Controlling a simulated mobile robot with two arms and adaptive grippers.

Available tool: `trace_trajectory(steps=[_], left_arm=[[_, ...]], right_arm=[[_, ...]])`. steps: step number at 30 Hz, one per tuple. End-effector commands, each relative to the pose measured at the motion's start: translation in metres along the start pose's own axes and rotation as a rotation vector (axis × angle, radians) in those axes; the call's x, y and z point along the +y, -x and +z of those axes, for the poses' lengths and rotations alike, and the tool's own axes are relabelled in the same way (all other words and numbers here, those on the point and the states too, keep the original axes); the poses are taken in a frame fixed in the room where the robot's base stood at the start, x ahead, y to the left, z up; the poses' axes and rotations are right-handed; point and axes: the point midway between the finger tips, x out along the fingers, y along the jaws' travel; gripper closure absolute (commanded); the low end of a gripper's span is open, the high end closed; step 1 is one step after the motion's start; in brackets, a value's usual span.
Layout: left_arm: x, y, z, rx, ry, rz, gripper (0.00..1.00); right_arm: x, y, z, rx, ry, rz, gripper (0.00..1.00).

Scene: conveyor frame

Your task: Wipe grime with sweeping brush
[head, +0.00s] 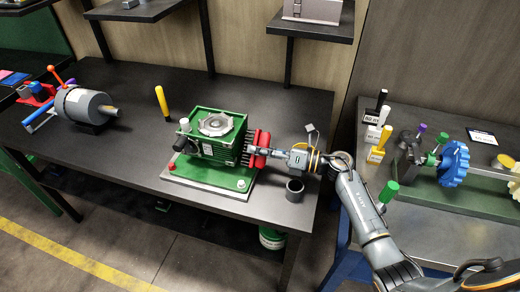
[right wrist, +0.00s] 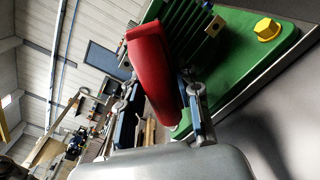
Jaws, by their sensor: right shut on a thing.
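The red brush (head: 264,139) is at the right side of the green machine (head: 205,150), against or very near its finned side. My right gripper (head: 257,151) comes from the right and is shut on the brush. In the right wrist view the red brush (right wrist: 152,72) stands up between the two fingers (right wrist: 165,108), with the green fins just behind it. Whether the bristles touch the fins is hidden. No grime can be made out on the machine. My left gripper is not in view.
The machine's base plate (head: 195,180) rests on the dark table (head: 140,130). A small dark cup (head: 294,190) stands near the table's right edge, under my right forearm. A grey motor (head: 85,106) lies left; the table between is clear.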

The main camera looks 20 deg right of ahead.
Motion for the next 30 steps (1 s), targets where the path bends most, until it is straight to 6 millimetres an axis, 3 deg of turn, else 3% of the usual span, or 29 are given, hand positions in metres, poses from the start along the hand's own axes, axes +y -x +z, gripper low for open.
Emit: trace_trajectory(steps=[30], left_arm=[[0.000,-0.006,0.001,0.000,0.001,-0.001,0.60]], right_arm=[[0.000,-0.020,0.000,0.000,0.000,0.001,0.92]])
